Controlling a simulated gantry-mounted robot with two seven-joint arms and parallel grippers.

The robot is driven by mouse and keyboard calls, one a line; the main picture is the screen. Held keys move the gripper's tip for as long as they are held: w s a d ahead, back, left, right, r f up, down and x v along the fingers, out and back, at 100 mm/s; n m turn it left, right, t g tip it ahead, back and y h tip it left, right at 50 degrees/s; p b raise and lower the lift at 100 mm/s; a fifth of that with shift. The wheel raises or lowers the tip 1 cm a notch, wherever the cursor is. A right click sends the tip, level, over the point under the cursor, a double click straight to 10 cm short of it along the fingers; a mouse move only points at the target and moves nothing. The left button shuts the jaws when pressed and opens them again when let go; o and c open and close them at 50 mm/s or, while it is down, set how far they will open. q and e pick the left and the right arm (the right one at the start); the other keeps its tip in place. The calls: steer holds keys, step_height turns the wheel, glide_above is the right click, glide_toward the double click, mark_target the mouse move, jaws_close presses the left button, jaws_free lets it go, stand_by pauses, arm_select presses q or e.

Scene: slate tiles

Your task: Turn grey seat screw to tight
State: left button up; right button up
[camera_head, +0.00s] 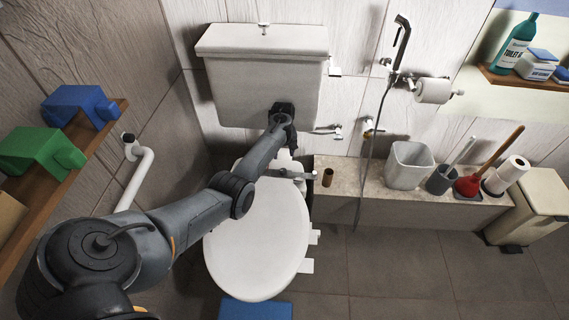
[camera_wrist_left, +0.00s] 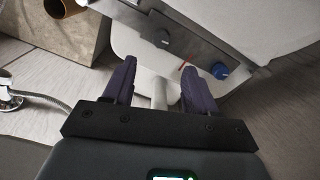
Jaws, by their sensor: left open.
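A dark grey screw knob (camera_wrist_left: 162,38) shows in the left wrist view, on a grey bracket by the white toilet, beyond my fingertips. A blue knob (camera_wrist_left: 220,70) sits to its right, close to the right fingertip. A short red mark (camera_wrist_left: 184,66) lies between them. My left gripper (camera_wrist_left: 158,66) is open, its two dark purple fingers apart with a white part showing between them. The grey knob appears apart from both fingers. In the head view the arm reaches over the closed white toilet lid (camera_head: 258,235) to the hinge area, where the fingers are mostly hidden. My right gripper is not seen.
The cistern (camera_head: 262,75) stands behind the hinge area. A stone ledge (camera_head: 350,180) to the right holds a brown tube (camera_head: 327,177), a bin (camera_head: 408,165) and brushes. A hose (camera_head: 376,150) hangs nearby. A wall shelf (camera_head: 60,170) is at left.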

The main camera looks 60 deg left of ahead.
mark_target(283, 170)
arm_select(q)
step_height(283, 170, down, 8)
steer(key=b, duration=0.5)
steer(key=shift+s+d+f, duration=0.1)
steer(key=shift+s+d, duration=0.05)
steer(key=shift+f+b, duration=0.7)
steer(key=shift+f, duration=0.25)
steer(key=c, duration=1.1)
steer(key=shift+o, duration=0.2)
steer(key=shift+r, duration=0.1)
